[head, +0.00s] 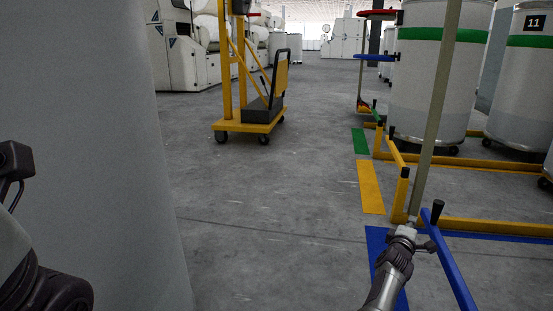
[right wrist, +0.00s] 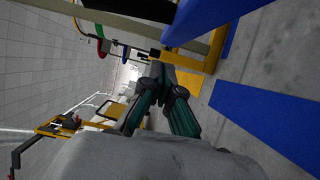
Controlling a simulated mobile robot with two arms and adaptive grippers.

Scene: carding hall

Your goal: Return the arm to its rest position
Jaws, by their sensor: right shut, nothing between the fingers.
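My right gripper (head: 405,234) reaches in from the bottom right of the head view, over the floor beside the blue bar with a black grip (head: 452,262). Its fingers are together, with nothing seen between them. In the right wrist view the dark and teal fingers (right wrist: 160,72) run up to meet at the tips, in front of yellow frame parts. A pale upright pole (head: 436,110) stands close to the gripper in the head view; I cannot tell whether they touch. Dark parts of my left arm show at the left edge, but its gripper does not show.
A large pale curved surface (head: 100,130) fills the left. Pale cans (head: 440,85) with green bands stand in a yellow floor frame (head: 400,195) at right. A yellow trolley (head: 250,125) stands further back. The middle floor is clear. Floor patches are green, yellow and blue.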

